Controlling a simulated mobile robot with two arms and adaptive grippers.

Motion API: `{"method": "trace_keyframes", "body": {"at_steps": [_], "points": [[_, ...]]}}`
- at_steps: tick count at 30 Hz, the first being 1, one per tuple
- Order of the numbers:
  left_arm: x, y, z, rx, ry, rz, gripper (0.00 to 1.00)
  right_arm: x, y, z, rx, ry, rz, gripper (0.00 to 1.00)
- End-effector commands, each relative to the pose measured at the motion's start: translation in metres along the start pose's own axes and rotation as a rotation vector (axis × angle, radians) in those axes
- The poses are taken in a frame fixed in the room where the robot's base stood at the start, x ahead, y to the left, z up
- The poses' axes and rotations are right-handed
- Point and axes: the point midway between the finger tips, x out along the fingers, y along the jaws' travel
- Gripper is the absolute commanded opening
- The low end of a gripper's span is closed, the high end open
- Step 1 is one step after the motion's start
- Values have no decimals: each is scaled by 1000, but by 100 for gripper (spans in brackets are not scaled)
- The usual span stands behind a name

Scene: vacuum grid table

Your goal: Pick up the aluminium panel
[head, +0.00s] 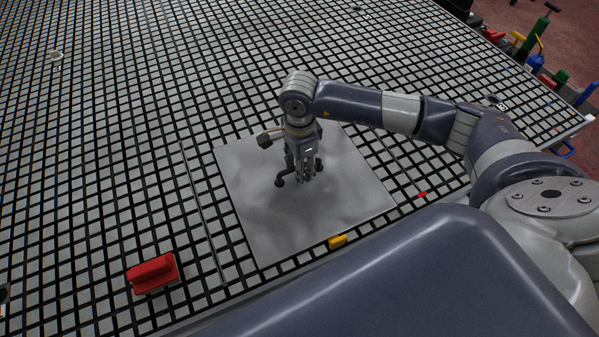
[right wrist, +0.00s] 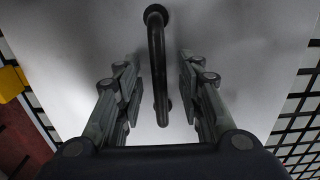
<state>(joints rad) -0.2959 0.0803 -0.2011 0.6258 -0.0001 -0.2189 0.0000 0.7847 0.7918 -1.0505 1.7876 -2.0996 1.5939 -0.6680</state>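The aluminium panel (head: 255,222) is a pale grey square sheet lying flat on the black-and-grey grid table. A dark bar handle (right wrist: 155,45) stands on the panel; part of it shows beside the fingers in the head view (head: 280,182). My right gripper (head: 307,176) is over the middle of the panel, pointing down. In the right wrist view its fingers (right wrist: 160,88) are open, one on each side of the handle, with visible gaps. The panel (right wrist: 235,55) fills most of that view. My left gripper is not in view.
A red block with a grip (head: 153,270) sits on the grid at the lower left. A yellow block (head: 338,242) is at the panel's near edge. A small red piece (head: 422,195) lies right of the panel. The grid behind and left is mostly clear.

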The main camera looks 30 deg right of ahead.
Motion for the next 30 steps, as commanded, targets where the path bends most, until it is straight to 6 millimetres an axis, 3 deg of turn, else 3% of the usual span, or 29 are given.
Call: {"method": "trace_keyframes", "body": {"at_steps": [3, 8, 23, 30], "points": [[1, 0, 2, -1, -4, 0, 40, 0, 0, 0, 0, 0, 0, 35], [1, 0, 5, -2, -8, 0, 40, 0, 0, 0, 0, 0, 0, 1], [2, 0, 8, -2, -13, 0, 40, -5, -2, 0, 1, -2, -5, 0], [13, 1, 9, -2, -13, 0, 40, -37, -3, 0, 0, -2, -9, 0]]}}
